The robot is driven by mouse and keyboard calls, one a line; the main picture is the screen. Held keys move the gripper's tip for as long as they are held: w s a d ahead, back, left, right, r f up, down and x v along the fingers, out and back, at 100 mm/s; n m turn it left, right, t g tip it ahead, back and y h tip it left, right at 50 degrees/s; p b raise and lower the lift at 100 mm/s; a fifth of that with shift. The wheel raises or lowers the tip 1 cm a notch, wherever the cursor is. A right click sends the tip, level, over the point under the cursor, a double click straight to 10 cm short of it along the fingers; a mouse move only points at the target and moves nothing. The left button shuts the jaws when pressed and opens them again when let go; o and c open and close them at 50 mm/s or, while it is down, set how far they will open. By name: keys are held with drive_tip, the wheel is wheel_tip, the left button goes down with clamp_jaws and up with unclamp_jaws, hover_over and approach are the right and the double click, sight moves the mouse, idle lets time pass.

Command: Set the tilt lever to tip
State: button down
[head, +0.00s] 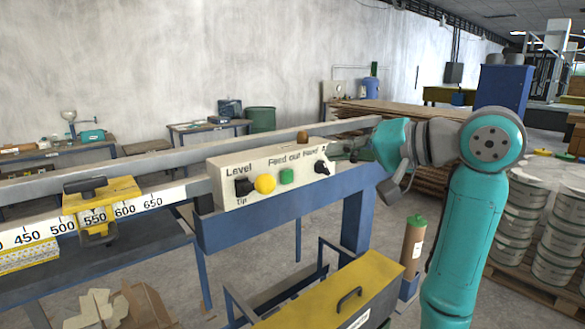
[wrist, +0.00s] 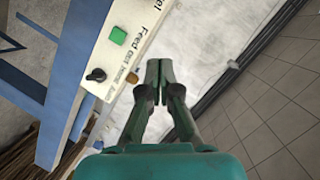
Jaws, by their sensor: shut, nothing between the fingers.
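The tilt lever (head: 244,187) is a small black knob at the left end of the cream control panel (head: 275,172), between the printed words "Level" above and "Tip" below. Which word it points to is too small to tell. It is outside the wrist view.
A yellow button (head: 265,184) is close right of the lever, then a green button (head: 287,176) and another black knob (head: 321,168). A small brown knob (head: 302,136) stands behind the panel. A yellow slider (head: 103,207) sits on the ruler rail at left.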

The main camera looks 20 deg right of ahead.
sight(256, 184)
drive_tip(key=w+a+f, duration=0.5)
drive_tip(key=w+a, duration=0.2)
drive_tip(key=a, duration=0.1)
idle(0.4)
drive_tip(key=shift+f, duration=0.1)
